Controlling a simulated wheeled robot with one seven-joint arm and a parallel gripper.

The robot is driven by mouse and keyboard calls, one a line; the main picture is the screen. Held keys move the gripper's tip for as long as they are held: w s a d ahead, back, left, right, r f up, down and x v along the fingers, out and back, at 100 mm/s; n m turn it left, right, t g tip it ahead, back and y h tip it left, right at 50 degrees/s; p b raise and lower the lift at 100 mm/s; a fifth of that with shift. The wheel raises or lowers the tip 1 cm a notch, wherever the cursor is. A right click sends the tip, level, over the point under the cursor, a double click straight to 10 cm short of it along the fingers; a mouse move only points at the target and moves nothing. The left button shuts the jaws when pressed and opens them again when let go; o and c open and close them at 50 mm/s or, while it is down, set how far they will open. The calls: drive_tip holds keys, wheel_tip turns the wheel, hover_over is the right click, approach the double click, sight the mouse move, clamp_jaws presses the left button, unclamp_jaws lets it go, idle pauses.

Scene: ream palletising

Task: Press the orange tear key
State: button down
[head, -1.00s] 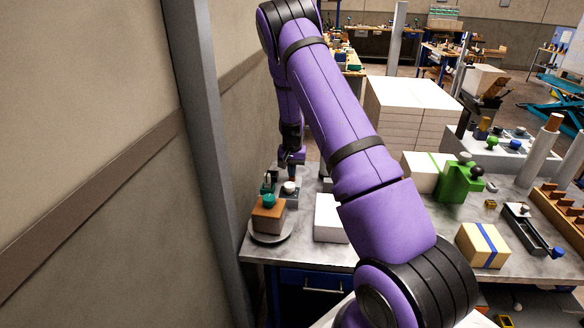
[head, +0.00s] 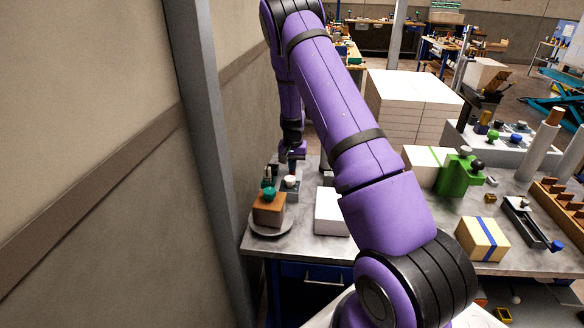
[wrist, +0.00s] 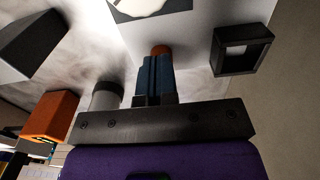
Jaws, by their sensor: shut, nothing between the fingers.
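My gripper (wrist: 157,62) points down at the bench, its two blue fingers together with nothing between them. In the wrist view a small round orange piece, seemingly the orange tear key (wrist: 160,49), shows right at the fingertips and is partly hidden by them. I cannot tell whether the fingers touch it. In the head view my gripper (head: 291,168) is small, at the back left of the bench near a small grey device with a pale knob (head: 290,183). The orange key cannot be made out there.
A brown block with a teal knob (head: 268,209) sits on a round plate in front of my gripper. A white block (head: 330,212) stands to its right. The wall is close on the left. A dark square frame (wrist: 242,50) is beside the fingers in the wrist view.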

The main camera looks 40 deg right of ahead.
wheel_tip(320, 180, up, 13)
drive_tip(key=shift+w+r, duration=0.15)
idle(0.8)
drive_tip(key=s+a+r+n+t, duration=0.1)
drive_tip(key=s+a+r+n, duration=0.1)
drive_tip(key=s+a+r, duration=0.75)
drive_tip(key=s+a+r+n+t, duration=0.2)
drive_tip(key=s+a+r, duration=0.45)
drive_tip(key=r, duration=0.65)
drive_tip(key=s+a+r+n+t, duration=0.1)
drive_tip(key=s+a, duration=0.3)
drive_tip(key=s, duration=0.7)
drive_tip(key=s+a+r+n+t, duration=0.1)
drive_tip(key=s+a+n, duration=0.3)
drive_tip(key=s, duration=0.7)
drive_tip(key=shift+a+r, duration=0.35)
drive_tip(key=shift+a, duration=0.4)
